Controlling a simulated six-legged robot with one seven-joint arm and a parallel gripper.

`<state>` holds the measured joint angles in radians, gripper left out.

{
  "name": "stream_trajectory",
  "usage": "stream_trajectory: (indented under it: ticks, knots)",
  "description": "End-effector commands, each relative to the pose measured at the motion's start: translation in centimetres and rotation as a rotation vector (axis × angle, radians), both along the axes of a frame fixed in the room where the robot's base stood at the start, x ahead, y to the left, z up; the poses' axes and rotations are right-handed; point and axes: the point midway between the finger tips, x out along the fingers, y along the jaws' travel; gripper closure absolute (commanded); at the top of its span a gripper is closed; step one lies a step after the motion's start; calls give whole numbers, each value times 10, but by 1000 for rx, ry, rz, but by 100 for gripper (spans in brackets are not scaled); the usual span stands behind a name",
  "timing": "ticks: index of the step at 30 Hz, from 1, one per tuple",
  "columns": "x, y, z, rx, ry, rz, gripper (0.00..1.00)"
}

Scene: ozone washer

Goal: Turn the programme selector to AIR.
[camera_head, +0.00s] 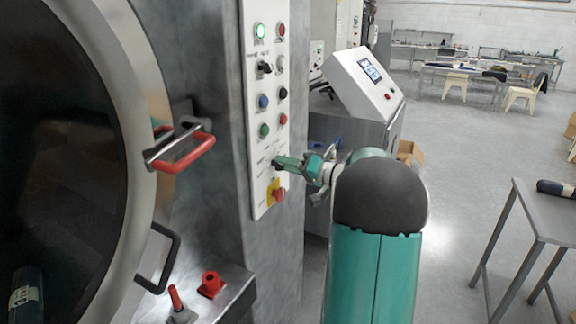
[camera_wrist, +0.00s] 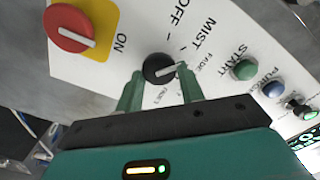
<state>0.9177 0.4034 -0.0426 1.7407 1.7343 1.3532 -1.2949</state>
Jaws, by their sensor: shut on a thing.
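The programme selector is a round black knob (camera_wrist: 158,69) with a white pointer line, on the white control panel. In the wrist view the line points right, roughly towards the small label below MIST that seems to read FADE. OFF and MIST are printed above it. Small print below the knob is too blurred to read, and I cannot make out AIR. My gripper (camera_wrist: 160,88) has its two green fingers on either side of the knob and is shut on it. In the head view my gripper (camera_head: 279,163) reaches the lower panel and mostly hides the knob.
A red switch on a yellow plate (camera_head: 276,191) sits just below the selector; it also shows in the wrist view (camera_wrist: 72,28). Green START (camera_wrist: 244,69) and blue (camera_wrist: 273,89) buttons are close by. A red-gripped door handle (camera_head: 184,154) juts out left of the panel.

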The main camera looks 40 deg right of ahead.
Motion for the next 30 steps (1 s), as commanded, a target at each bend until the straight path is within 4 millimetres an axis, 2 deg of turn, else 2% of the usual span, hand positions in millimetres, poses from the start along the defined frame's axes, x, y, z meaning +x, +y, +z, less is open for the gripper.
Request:
stream_trajectory:
  ticks: [30]
  knots:
    - [-1, -2, -4, 907, 324, -3, 85]
